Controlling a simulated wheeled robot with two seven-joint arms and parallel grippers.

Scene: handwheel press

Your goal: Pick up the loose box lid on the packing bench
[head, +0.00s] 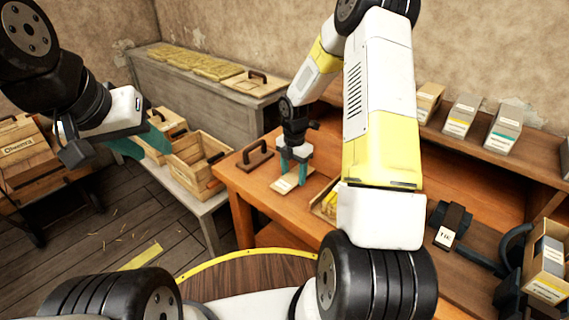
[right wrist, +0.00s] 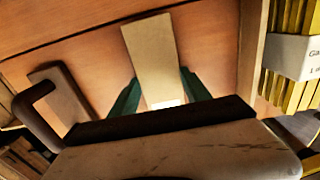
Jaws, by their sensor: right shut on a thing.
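A flat, cream box lid (head: 286,184) with a white label is at the left part of the orange-brown bench (head: 247,193). My right gripper (head: 292,176) points down with its teal fingers shut on it. In the right wrist view the cream lid (right wrist: 152,55) reaches away from between the fingers (right wrist: 165,98). I cannot tell whether it touches the bench top. A wooden board with a dark handle (head: 262,162) lies just left of it and shows in the wrist view (right wrist: 62,92). My left gripper (head: 143,144) is open and empty, near the wooden crates.
An open crate (head: 192,178) stands on a low grey bench left of the orange one. A tray of yellow slips (head: 329,206) is close to the right of my right gripper. Labelled boxes (head: 463,116) line the back shelf. A grey cabinet (head: 210,108) stands behind.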

